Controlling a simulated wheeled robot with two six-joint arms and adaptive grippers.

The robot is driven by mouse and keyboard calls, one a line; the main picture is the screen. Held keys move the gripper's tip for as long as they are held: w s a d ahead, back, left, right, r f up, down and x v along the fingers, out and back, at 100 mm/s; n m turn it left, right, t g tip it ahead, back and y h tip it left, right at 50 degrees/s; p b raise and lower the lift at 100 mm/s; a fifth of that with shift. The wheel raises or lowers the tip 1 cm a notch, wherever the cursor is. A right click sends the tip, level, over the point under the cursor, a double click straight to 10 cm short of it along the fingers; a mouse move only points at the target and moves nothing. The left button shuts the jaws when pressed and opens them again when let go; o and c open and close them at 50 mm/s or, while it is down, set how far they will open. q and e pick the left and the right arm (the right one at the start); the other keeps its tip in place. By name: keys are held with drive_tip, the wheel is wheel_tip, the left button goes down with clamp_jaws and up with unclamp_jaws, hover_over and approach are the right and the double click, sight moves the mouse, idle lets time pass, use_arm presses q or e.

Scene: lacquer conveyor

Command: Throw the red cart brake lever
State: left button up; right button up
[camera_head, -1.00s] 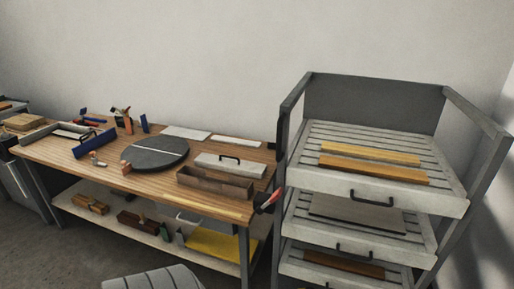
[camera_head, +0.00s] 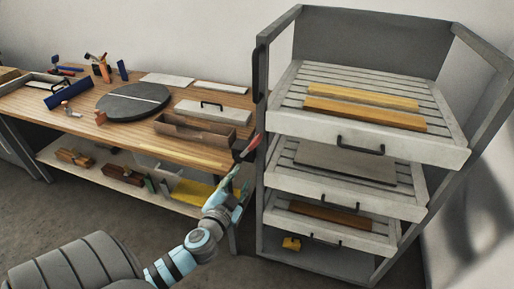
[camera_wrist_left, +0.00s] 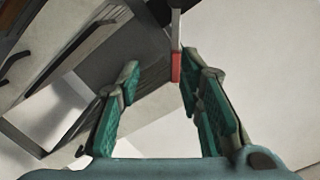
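The red brake lever (camera_head: 252,146) sticks out from the left front post of the grey cart (camera_head: 262,95), beside the workbench's right end. My left gripper (camera_head: 240,182) is just below the lever in the head view. Its green fingers are spread in the left wrist view (camera_wrist_left: 160,68), with nothing held between them. The lever appears apart from the fingers, though contact is hard to judge. My right gripper is not in view.
The cart holds slatted drawers with black handles (camera_head: 360,147) and wooden strips (camera_head: 362,112). The wooden workbench (camera_head: 75,116) carries a dark round turntable (camera_head: 130,101) and a long open wooden box (camera_head: 195,132). A small yellow object (camera_head: 291,243) lies at the cart's bottom.

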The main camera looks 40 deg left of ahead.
use_arm(q)
drive_tip(key=t, duration=0.1)
approach(256, 145)
drive_tip(key=p+x, duration=0.1)
drive_tip(key=x, duration=1.1)
drive_tip(key=shift+w+a+r, duration=0.1)
drive_tip(key=shift+w+a, duration=0.1)
drive_tip(key=shift+c, duration=0.2)
clamp_jaws()
